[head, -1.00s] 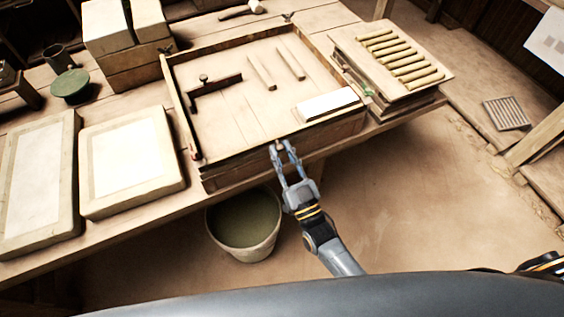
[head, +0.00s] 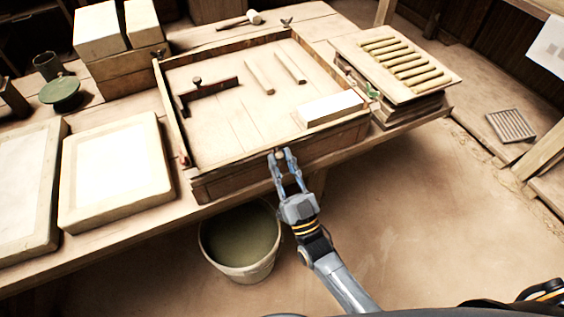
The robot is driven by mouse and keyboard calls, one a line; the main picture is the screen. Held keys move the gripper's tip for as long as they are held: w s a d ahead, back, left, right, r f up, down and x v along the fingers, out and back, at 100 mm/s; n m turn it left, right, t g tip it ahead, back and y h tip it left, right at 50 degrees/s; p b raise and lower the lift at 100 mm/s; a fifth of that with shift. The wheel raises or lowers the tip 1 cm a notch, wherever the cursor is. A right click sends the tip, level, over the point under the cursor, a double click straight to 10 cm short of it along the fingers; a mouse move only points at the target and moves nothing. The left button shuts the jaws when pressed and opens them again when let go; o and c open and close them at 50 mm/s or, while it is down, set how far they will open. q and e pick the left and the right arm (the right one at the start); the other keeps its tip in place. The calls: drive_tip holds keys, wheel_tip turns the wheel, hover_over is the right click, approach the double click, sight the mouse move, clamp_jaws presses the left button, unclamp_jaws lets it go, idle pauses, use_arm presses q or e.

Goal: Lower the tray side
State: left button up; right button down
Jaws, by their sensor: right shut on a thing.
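A shallow wooden tray (head: 262,41) stands on the workbench with raised sides around a pale floor. Its front side (head: 236,172) runs along the bench's front edge, facing me. My right gripper (head: 281,154) reaches up from below to the middle of this front side. Its fingers are closed on a small knob at the board's upper edge; the fingertips mostly hide the knob. The front side appears upright, though its exact tilt is hard to tell. My left gripper is not in view.
In the tray lie a white block (head: 331,108), two wooden sticks (head: 260,78) and a dark bar tool (head: 210,92). A bucket (head: 241,243) stands on the floor below. Framed slabs (head: 112,172) lie left; a board with rolls (head: 405,66) lies right.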

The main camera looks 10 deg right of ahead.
drive_tip(key=c, duration=1.2)
unclamp_jaws()
drive_tip(key=shift+o, duration=0.2)
drive_tip(key=shift+s, duration=0.1)
drive_tip(key=v, duration=1.2)
